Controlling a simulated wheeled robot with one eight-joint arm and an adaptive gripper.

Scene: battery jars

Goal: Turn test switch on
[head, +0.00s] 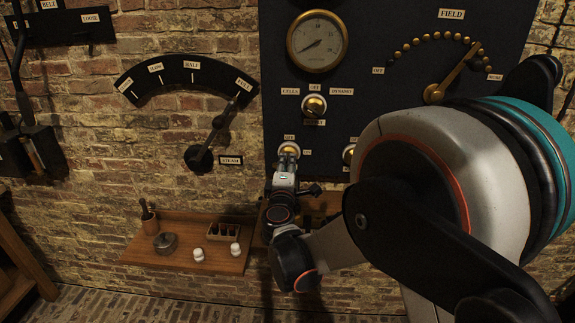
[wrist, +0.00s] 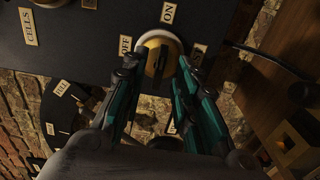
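The switch (wrist: 151,45) is a round brass knob with a pale rim and a dark lever across it, on a dark panel. In the wrist view an ON label (wrist: 169,13) and an OFF label (wrist: 125,45) sit beside it. A label partly hidden between my fingers is not readable. The switch also shows in the head view (head: 289,148), partly behind my arm. My gripper (wrist: 157,66) is open, with one teal and black finger on each side of the knob's near part. I cannot tell whether the fingers touch it.
Another brass switch (head: 314,105) marked CELLS and DYNAMO sits above, and a second knob (head: 348,154) is close to the right. A gauge (head: 317,41) and a FIELD dial lever (head: 452,75) are higher. A wooden shelf (head: 180,256) with small items stands below left.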

